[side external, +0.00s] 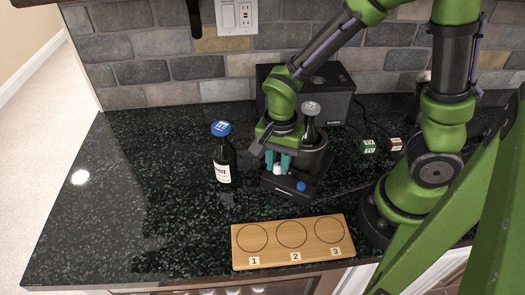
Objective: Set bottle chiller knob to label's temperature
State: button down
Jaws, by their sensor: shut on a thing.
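The bottle chiller (309,179) is a black unit with a round well, standing on the counter in the side external view. A dark bottle (309,131) with a grey cap stands in its well. My gripper (279,163) points down at the chiller's front left, its teal fingers shut around a small whitish knob (279,170). A blue button-like part (301,186) sits to the right of the knob. A dark bottle (224,160) with a blue cap and a white label stands on the counter left of the chiller. The label's print and the knob's setting are too small to read.
A wooden board (243,262) with three circles numbered 1 to 3 lies at the front edge. A black speaker-like box (340,93) stands behind the chiller. Small green (368,147) and brown (394,145) boxes lie to the right. The counter's left side is clear.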

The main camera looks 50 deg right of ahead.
aim_at(278, 165)
jog(key=shift+m, duration=1.2)
jog(key=c, duration=0.9)
grip_release()
jog(key=shift+c, duration=0.2)
notch_tip(278, 165, up, 17)
